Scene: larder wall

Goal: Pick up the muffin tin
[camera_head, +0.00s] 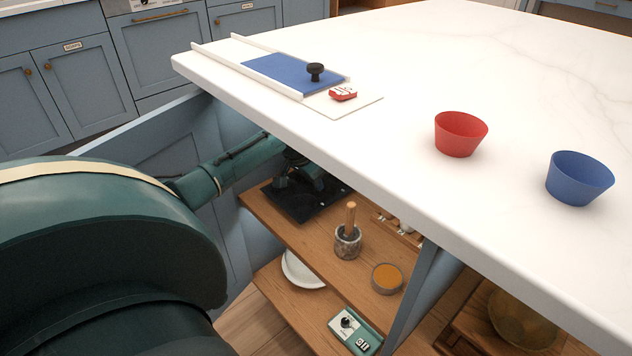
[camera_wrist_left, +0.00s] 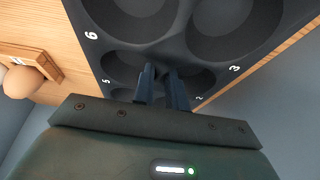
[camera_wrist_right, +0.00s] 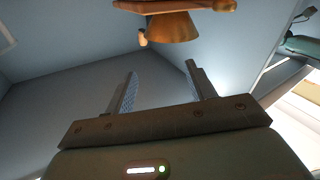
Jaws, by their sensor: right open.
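The muffin tin (camera_wrist_left: 118,48) is dark grey with round cups and white numbers, seen close in the left wrist view. In the head view the tin (camera_head: 300,208) lies on the upper wooden shelf under the counter, partly hidden by my left gripper and the countertop edge. My left gripper (camera_wrist_left: 163,72) has its fingers close together at the tin, around the wall between two cups. It also shows in the head view (camera_head: 297,178), reaching in under the counter. My right gripper (camera_wrist_right: 161,70) is open and empty, and is outside the head view.
The white countertop (camera_head: 400,60) overhangs the shelf closely. A mortar with pestle (camera_head: 347,240) and an orange-filled bowl (camera_head: 387,278) stand on the same shelf (camera_head: 310,240). A red cup (camera_head: 460,134) and a blue cup (camera_head: 578,178) stand on the counter.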

